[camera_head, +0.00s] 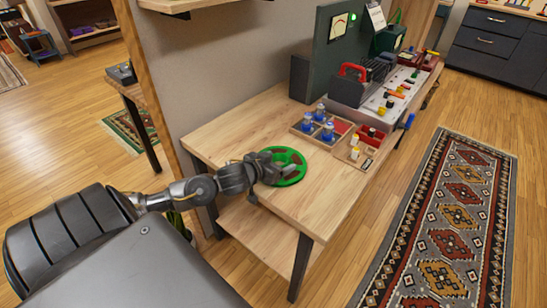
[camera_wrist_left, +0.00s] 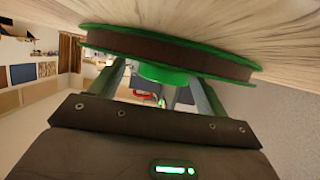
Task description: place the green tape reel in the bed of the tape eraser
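The green tape reel (camera_head: 290,168) lies flat at the near end of the wooden bench. My left gripper (camera_head: 262,167) is at its left side, low over it. In the left wrist view the reel (camera_wrist_left: 170,52) shows edge-on, with green flanges and brown tape, close to the wooden surface. Its green hub (camera_wrist_left: 163,74) sits between my two fingers (camera_wrist_left: 158,80); whether they press on it I cannot tell. I cannot surely pick out the tape eraser among the equipment; a dark green unit with a meter (camera_head: 339,27) stands at the back. My right gripper is out of view.
A tray with blue-topped tubes (camera_head: 318,125) and a small parts box (camera_head: 355,151) stand just beyond the reel. A dark case with a red handle (camera_head: 353,70) is farther back. The bench top (camera_head: 318,195) is clear near its front edge. A patterned rug (camera_head: 450,220) lies right.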

